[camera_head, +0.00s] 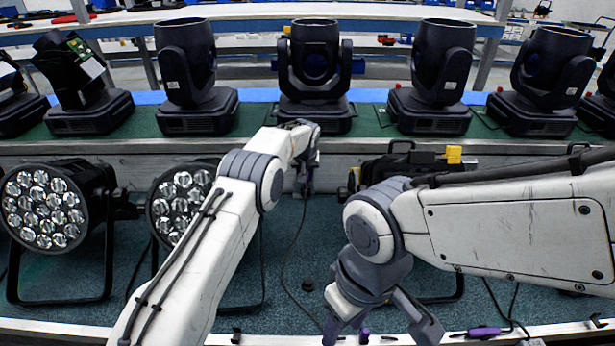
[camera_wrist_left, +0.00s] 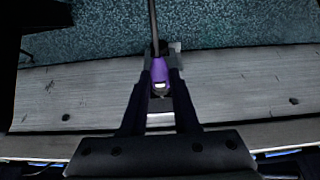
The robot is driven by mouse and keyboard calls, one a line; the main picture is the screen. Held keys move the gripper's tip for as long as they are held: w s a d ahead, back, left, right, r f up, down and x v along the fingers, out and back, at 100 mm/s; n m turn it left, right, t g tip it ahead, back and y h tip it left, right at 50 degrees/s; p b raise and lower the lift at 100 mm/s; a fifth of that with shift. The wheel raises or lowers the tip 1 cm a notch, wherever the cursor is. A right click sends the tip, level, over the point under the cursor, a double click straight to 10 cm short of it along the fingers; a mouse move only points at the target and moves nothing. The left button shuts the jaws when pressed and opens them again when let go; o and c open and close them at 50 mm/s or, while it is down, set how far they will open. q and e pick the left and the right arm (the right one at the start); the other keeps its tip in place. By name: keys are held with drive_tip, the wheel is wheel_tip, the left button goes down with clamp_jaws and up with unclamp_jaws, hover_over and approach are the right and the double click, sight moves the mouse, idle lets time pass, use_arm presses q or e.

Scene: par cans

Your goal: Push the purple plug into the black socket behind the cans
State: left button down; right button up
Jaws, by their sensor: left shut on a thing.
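My left gripper (camera_head: 304,190) reaches past the cans to the wooden ledge at the back of the teal floor. In the left wrist view, its fingers (camera_wrist_left: 160,88) are shut on the purple plug (camera_wrist_left: 159,73), with a dark cable running from the plug across the teal floor. In the head view, the plug is hidden by the gripper. I cannot make out the black socket in either view, nor tell whether the plug touches it. My right gripper (camera_head: 380,325) is open with fingers spread, low at the front, and holds nothing visible.
Two par cans stand at left, one at far left (camera_head: 45,210) and one (camera_head: 180,205) beside my left arm; another dark can (camera_head: 400,165) is partly behind my right arm. Moving heads (camera_head: 315,65) line the shelf above. Another purple plug (camera_head: 484,332) lies at the front right edge.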

use_arm(q)
drive_tip(key=shift+w, duration=0.2)
drive_tip(key=c, duration=0.6)
unclamp_jaws()
